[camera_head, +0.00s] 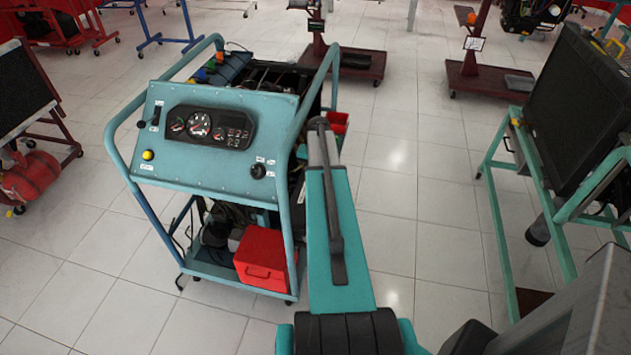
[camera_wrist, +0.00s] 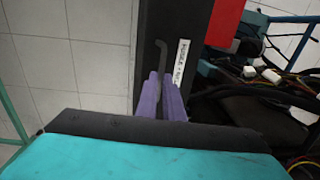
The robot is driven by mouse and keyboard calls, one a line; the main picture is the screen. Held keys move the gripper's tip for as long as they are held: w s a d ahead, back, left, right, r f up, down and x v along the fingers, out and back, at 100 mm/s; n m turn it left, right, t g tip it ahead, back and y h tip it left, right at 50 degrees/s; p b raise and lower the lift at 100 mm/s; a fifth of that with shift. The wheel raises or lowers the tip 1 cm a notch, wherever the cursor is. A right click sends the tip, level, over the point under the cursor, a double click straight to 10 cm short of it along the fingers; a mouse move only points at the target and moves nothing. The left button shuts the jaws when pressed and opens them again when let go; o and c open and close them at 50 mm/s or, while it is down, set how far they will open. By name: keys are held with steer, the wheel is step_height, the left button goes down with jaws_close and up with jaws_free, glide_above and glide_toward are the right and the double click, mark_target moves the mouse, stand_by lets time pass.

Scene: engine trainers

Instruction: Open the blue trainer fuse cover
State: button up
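The blue trainer (camera_head: 205,174) is a teal wheeled cart with a gauge panel, left of centre in the head view. In the wrist view a dark upright panel (camera_wrist: 152,22), likely the fuse cover, carries a thin dark bent handle (camera_wrist: 163,48) and a white label (camera_wrist: 181,63) whose text I read only in part. My gripper (camera_wrist: 164,80) has two purple fingers pointing at this panel, one on each side of the handle's lower end, with a narrow gap between them. Whether they touch the handle is unclear. In the head view my arm hides the gripper.
A red box (camera_head: 263,262) sits on the trainer's lower shelf. In the wrist view, black cables and white connectors (camera_wrist: 270,75) lie right of the panel. A teal stand with a black panel (camera_head: 575,110) is at right. Tiled floor is clear between the stands.

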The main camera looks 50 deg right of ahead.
steer(key=o, duration=0.4)
steer(key=shift+f, duration=0.2)
steer(key=shift+r, duration=0.1)
steer(key=shift+s+d+r+b, duration=0.15)
steer(key=shift+r+b, duration=0.35)
steer(key=shift+r, duration=1.35)
steer(key=shift+s+a+r+b, duration=0.1)
steer(key=shift+r+b, duration=0.4)
steer(key=shift+r, duration=1.35)
